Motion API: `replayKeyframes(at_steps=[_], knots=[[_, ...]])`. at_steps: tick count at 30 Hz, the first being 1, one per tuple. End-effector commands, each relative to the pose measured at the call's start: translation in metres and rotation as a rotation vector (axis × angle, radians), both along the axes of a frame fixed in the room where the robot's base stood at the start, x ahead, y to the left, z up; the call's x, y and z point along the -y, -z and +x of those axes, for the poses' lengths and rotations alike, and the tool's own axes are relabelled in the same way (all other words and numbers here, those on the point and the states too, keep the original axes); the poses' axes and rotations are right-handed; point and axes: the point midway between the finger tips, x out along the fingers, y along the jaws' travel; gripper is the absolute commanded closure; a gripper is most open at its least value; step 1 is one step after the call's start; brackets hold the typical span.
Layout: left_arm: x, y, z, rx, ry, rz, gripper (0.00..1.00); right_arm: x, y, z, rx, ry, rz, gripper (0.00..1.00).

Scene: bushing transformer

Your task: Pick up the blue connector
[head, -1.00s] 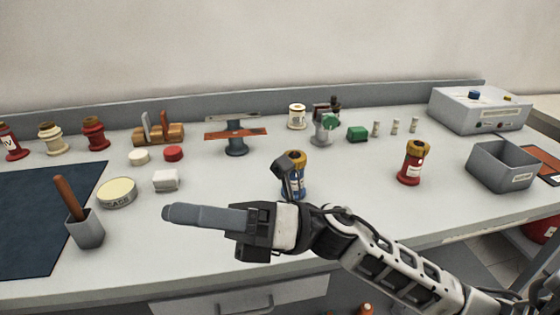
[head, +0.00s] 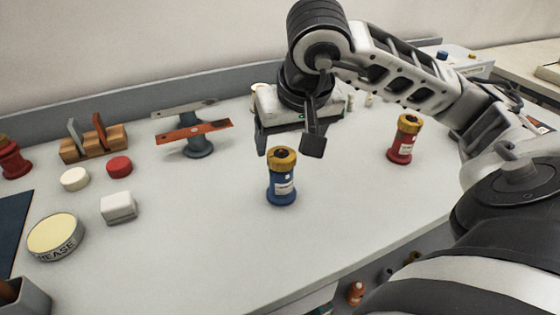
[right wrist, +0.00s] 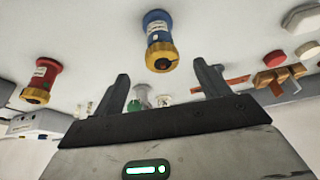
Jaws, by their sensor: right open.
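The blue connector (head: 283,186) has a gold-brown top and a white label. It stands upright on the bench in the middle of the head view. My right gripper (head: 288,144) is open and empty, hanging from above at the far side of the connector, apart from it. In the right wrist view the connector (right wrist: 158,30) shows beyond the two spread fingers (right wrist: 160,85), near the top of the picture and between them sideways. My left gripper is not in view.
A red connector (head: 404,140) stands to the right. Left are a red cap (head: 119,166), a white block (head: 118,207), a grease tin (head: 55,236) and a balance-like stand (head: 196,142). The bench (head: 200,250) around the blue connector is clear.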

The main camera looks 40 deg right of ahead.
Motion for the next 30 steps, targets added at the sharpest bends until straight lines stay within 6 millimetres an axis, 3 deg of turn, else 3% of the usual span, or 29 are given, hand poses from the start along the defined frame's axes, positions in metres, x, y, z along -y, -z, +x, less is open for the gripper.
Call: replayKeyframes(at_steps=[3,13,21,30], knots=[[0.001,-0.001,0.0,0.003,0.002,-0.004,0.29,0.004,0.023,0.007,-0.006,0.001,0.001,0.25],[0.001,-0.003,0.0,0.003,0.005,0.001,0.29,0.009,0.048,0.02,-0.004,0.001,0.003,0.25],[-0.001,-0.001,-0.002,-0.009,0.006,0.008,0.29,0.016,0.082,0.036,-0.004,-0.001,0.004,0.25],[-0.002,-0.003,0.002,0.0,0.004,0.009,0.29,0.017,0.086,0.039,0.0,-0.001,0.003,0.25]])
